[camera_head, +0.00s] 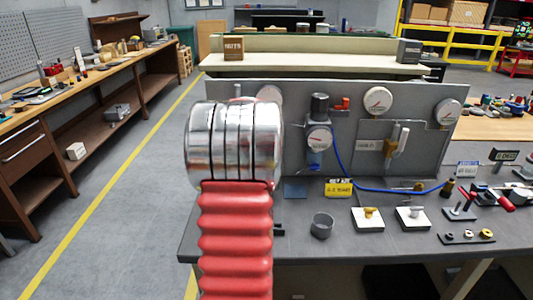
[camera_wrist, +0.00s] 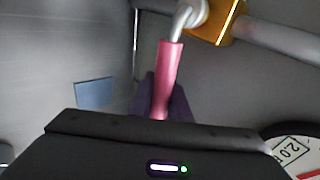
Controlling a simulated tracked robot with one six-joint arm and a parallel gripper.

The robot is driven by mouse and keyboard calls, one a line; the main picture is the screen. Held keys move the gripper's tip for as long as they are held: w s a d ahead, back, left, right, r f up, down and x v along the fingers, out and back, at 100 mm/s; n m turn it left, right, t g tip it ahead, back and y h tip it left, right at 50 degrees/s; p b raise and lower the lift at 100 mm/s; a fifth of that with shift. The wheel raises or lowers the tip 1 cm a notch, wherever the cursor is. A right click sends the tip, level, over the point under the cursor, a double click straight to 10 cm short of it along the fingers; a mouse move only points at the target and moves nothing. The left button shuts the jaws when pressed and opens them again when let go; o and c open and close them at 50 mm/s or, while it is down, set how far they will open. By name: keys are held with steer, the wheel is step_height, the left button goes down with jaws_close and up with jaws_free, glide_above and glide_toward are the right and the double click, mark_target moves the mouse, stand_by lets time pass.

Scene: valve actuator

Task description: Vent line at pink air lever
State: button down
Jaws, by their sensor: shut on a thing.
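The pink air lever (camera_wrist: 167,75) runs nearly upright in the wrist view, with a pink sleeve on a bent silver stem. The stem meets a brass valve body (camera_wrist: 214,22) on a grey pipe (camera_wrist: 275,38). My gripper (camera_wrist: 161,97) is shut on the lower part of the pink sleeve, a dark finger on either side. The sleeve's lower end is hidden by the gripper body. In the head view, my silver and red arm hides the lever and gripper.
A round gauge (camera_wrist: 298,155) is close by at lower right in the wrist view. The grey panel (camera_head: 345,100) carries other gauges, a blue valve (camera_head: 315,158) and a blue hose (camera_head: 342,165). A grey cup (camera_head: 322,225) and mounted fittings stand on the bench (camera_head: 300,250).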

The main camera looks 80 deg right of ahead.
steer(key=c, duration=1.7)
jaws_free()
steer(key=shift+o, duration=0.2)
steer(key=v, duration=1.3)
steer(key=shift+a+r, duration=0.25)
steer(key=shift+s, duration=0.1)
